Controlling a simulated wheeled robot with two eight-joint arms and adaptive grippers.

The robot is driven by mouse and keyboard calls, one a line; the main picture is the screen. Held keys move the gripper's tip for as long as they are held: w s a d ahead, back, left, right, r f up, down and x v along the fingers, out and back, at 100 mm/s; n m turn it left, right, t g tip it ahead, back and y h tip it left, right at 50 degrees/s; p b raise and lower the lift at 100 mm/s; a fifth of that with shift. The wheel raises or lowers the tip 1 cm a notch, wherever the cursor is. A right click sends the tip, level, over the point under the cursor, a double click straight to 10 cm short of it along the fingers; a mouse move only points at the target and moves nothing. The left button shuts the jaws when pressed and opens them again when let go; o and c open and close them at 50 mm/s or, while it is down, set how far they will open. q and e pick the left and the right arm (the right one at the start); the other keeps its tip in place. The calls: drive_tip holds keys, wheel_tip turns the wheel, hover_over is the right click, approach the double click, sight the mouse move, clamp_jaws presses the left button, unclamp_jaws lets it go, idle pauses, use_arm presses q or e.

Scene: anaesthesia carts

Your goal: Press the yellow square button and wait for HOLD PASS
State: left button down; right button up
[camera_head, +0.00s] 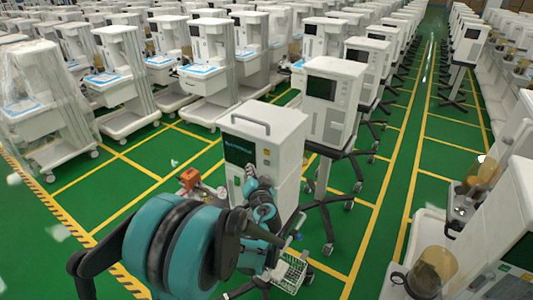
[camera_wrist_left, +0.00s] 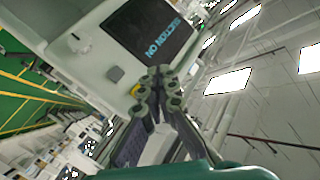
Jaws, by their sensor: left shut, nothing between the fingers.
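The white device (camera_head: 268,130) with a dark screen (camera_head: 239,150) and a top handle stands upright in the middle of the head view. In the left wrist view its dark screen (camera_wrist_left: 150,27) shows light blue lettering ending in "ON". My right gripper is not in view.
A white knob (camera_wrist_left: 75,43) is on the same panel. An orange part (camera_head: 189,177) is left of the device, and a wire basket (camera_head: 291,272) is low by its stand. More machines (camera_head: 328,95) stand close behind. Green floor is free at left and along the right aisle.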

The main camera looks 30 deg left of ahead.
sight(267, 152)
use_arm(q)
drive_tip(key=shift+w+d, duration=0.15)
drive_tip(key=shift+w, duration=1.65)
drive_tip(key=shift+w+d, duration=0.1)
drive_tip(key=shift+w, duration=1.65)
drive_tip(key=shift+w, duration=0.15)
drive_tip(key=shift+w, duration=0.3)
drive_tip(key=shift+w+d+b, duration=0.1)
drive_tip(key=shift+w+b, duration=0.3)
drive_tip(key=shift+w, duration=0.05)
drive_tip(key=shift+s, duration=0.95)
